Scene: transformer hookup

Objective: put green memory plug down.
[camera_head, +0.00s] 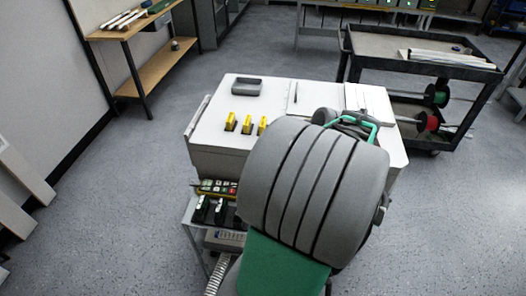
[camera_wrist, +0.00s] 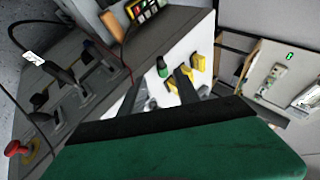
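A small green plug (camera_wrist: 161,67), which I take for the green memory plug, shows in the wrist view over the white cabinet top (camera_wrist: 204,38), beside yellow plugs (camera_wrist: 198,63). My gripper (camera_wrist: 168,76) reaches toward it with dark fingers. I cannot tell whether the fingers touch the plug or whether it rests on the top. In the head view my arm covers the gripper and I do not see the green plug. Three yellow plugs (camera_head: 247,123) stand in a row on the white top (camera_head: 215,105), left of my arm.
A grey tray (camera_head: 247,86) sits at the back of the cabinet top. A black cart (camera_head: 425,62) stands behind to the right, and a wooden shelf (camera_head: 158,72) at the back left. A lower shelf with black-handled devices (camera_head: 212,210) is at the front.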

